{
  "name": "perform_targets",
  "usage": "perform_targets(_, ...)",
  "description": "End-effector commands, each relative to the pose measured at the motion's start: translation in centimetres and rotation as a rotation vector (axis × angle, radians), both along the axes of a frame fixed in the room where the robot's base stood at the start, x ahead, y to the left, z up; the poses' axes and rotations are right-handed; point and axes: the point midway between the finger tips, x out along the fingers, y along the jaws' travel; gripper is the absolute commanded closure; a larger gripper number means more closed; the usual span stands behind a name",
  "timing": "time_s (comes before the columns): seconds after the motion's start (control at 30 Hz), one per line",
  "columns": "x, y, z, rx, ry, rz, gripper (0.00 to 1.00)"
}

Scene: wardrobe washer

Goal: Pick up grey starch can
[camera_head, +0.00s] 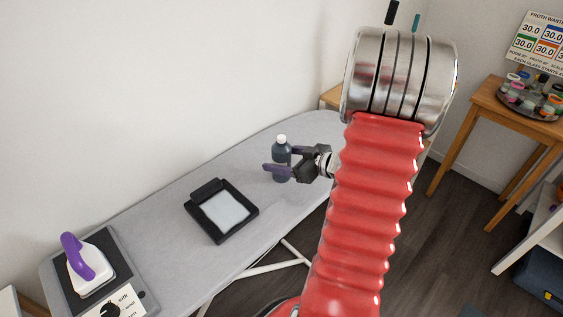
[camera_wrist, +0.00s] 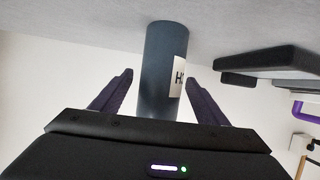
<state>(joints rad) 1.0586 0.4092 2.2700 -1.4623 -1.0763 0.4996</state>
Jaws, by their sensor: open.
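The starch can (camera_head: 281,160) stands upright on the grey ironing board (camera_head: 170,228). It looks dark blue-grey with a white cap in the head view. In the wrist view the can (camera_wrist: 163,62) appears between the two purple fingers, with part of a white label at its right side. My gripper (camera_head: 276,160) is open, with one finger on either side of the can. The wrist view shows a gap between the can and each finger of my gripper (camera_wrist: 160,100). Part of the can is hidden behind the gripper.
A black tray-like stand with a pale pad (camera_head: 226,210) lies left of the can. A white iron with a purple handle (camera_head: 83,262) rests at the board's left end. A wooden table (camera_head: 520,115) with several jars stands right. The wall is close behind the board.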

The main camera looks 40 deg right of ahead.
Motion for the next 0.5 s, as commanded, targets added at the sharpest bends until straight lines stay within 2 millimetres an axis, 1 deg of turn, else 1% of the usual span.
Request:
perform_targets(0.1,1.6,0.4,-0.5,0.0,0.001,0.003,0.32)
perform_targets(0.23,2.9,0.6,-1.1,0.001,0.001,0.002,0.32)
perform_targets(0.33,3.4,0.7,-1.3,0.0,0.0,0.001,0.32)
perform_targets(0.5,3.5,0.7,-1.3,0.0,0.0,0.001,0.32)
